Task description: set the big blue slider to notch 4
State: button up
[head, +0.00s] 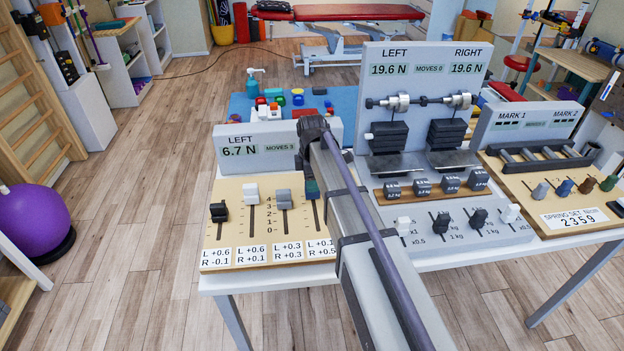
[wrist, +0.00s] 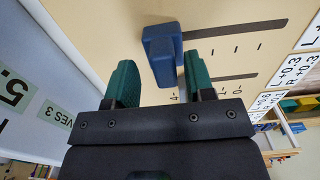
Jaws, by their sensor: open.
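The big blue slider (wrist: 163,55) stands on a tan board (head: 225,256). In the wrist view it sits at the panel-side end of its slot (wrist: 240,32), the same side as the printed 4. Its exact notch is unclear. My gripper (wrist: 158,78) is open, its two green fingers apart with the blue knob ahead between their tips. The right finger is close to the knob; I cannot tell if they touch. The board's display panel (head: 243,145) reads LEFT 6.7 N, MOVES 3.
On the same board stand a black slider (head: 219,212), a white slider (head: 251,192) and a grey slider (head: 283,198). A taller weight panel (head: 425,60) stands right of my arm, with a grey slider board (head: 455,245) before it. Further right is a spring board (head: 545,190).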

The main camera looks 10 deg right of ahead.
notch_tip(320, 180, up, 10)
jog(key=p, duration=0.9)
jog(key=s+m, duration=1.6)
jog(key=s, duration=0.7)
jog(key=shift+s+a+m, duration=0.3)
jog(key=shift+a+m, duration=0.05)
jog(key=shift+m, duration=0.05)
